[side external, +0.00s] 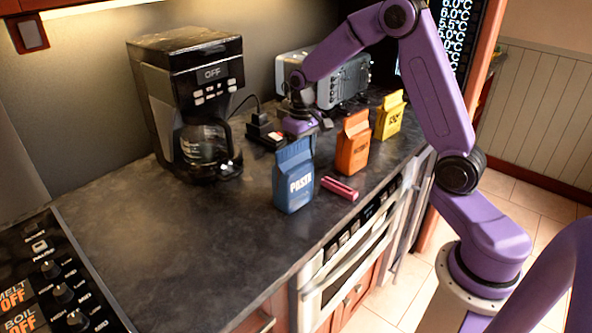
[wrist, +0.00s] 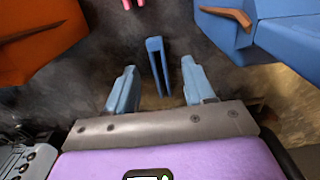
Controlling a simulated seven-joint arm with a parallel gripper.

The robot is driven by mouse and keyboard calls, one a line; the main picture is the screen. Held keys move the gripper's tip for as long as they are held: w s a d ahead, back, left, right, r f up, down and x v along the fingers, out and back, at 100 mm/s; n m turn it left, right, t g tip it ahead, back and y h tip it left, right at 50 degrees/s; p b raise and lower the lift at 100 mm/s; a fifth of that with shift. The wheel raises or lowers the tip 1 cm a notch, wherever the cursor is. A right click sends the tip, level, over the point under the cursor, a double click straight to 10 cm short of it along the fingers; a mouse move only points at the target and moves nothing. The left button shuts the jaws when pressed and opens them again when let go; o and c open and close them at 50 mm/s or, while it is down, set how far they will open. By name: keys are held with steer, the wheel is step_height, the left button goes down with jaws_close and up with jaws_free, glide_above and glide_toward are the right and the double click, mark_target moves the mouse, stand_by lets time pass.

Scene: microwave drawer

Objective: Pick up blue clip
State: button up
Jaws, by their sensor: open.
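The blue clip (wrist: 155,58) is a narrow, slotted piece on the dark counter. In the wrist view it stands between the two light-blue fingers of my gripper (wrist: 159,68), with a gap on both sides. The fingers are open and hold nothing. In the side view my gripper (side external: 303,128) is low over the counter behind the blue pasta bag (side external: 294,178). The clip cannot be made out there, and the fingertips are mostly hidden.
The blue bag also shows in the wrist view (wrist: 285,38), close on the right; an orange bag (wrist: 40,45) is close on the left. A pink clip (side external: 339,188) lies in front. A yellow bag (side external: 390,116), toaster (side external: 325,78) and coffee maker (side external: 190,100) stand around. The front-left counter is clear.

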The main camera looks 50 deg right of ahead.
steer(key=f, duration=0.5)
steer(key=shift+w+d, duration=0.15)
steer(key=shift+d, duration=0.05)
jaws_close()
